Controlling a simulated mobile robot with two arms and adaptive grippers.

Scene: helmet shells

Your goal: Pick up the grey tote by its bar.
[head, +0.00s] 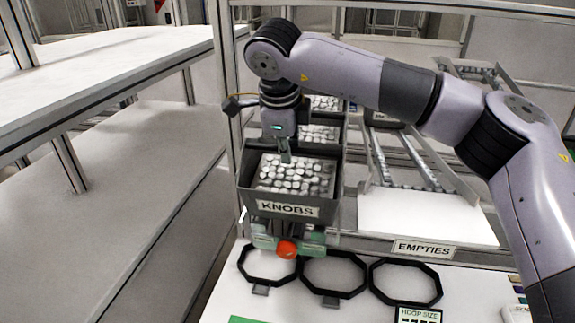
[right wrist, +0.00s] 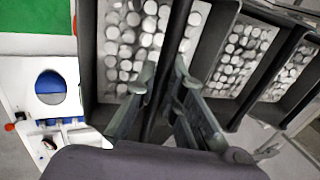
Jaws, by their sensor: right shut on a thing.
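The grey tote (head: 288,209) is dark, labelled KNOBS and filled with pale round knobs, left of centre in the head view. It also shows in the right wrist view (right wrist: 88,55). Its dark bar (right wrist: 166,62) runs across the top of the tote, between my fingers. My right gripper (head: 286,156) points down over the middle of the tote. It is shut on the bar, with a finger on each side in the right wrist view (right wrist: 164,72). The head view does not show clearly whether the tote is clear of its support. My left gripper is not in view.
More knob totes (head: 319,134) stand close behind. An EMPTIES lane (head: 420,212) is to the right. A rack post (head: 226,100) stands close on the left.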

